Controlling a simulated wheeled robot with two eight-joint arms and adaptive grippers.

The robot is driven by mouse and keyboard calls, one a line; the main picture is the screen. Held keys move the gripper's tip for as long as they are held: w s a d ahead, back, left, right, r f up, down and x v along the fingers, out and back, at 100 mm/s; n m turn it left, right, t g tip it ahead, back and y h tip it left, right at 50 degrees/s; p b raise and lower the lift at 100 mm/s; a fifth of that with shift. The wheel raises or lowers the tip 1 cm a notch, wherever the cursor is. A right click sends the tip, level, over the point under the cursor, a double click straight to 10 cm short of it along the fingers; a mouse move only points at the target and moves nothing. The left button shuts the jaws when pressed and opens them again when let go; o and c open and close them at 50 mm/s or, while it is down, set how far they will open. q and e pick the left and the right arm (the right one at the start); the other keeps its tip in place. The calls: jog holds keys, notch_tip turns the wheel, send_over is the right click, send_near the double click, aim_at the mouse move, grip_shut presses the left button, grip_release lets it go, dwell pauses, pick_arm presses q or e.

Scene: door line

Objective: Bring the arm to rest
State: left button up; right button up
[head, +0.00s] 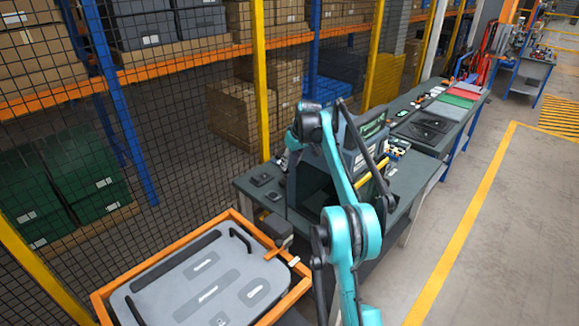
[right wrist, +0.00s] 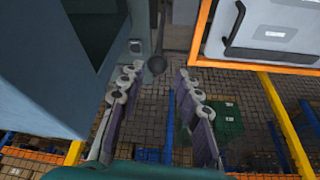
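My right arm (head: 342,180) is teal with dark joints and rises from the bottom of the head view, bending over at its top joint. My left gripper is not in view.
A grey panel with black handles lies in an orange frame (head: 103,301) at the lower left. The grey machine (head: 345,150) stands on a dark bench (head: 415,172), close beside my arm. A wire fence with yellow posts (head: 260,80) is behind. The floor (head: 460,150) at right is clear.

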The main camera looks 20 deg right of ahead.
dwell(0.4)
jog(key=s+a+f+m+t+b, duration=0.1)
jog(key=s+a+b, duration=0.55)
jog(key=s, duration=0.45)
jog(key=s+a+f+b, duration=0.1)
jog(key=s+a+b, duration=0.5)
jog(key=s, duration=0.4)
jog(key=s+a+f+t+b, duration=0.1)
jog(key=s+a+f+b, duration=0.2)
jog(key=s+f, duration=0.8)
jog(key=s+a+f+m+b, duration=0.1)
jog(key=s+a+f+b, duration=0.2)
jog(key=s+f, duration=0.8)
jog(key=shift+s+a+f+t+h+b, duration=0.3)
jog(key=shift+s+a+t+h+b, duration=0.1)
jog(key=shift+s+b, duration=0.55)
jog(key=shift+w, duration=0.1)
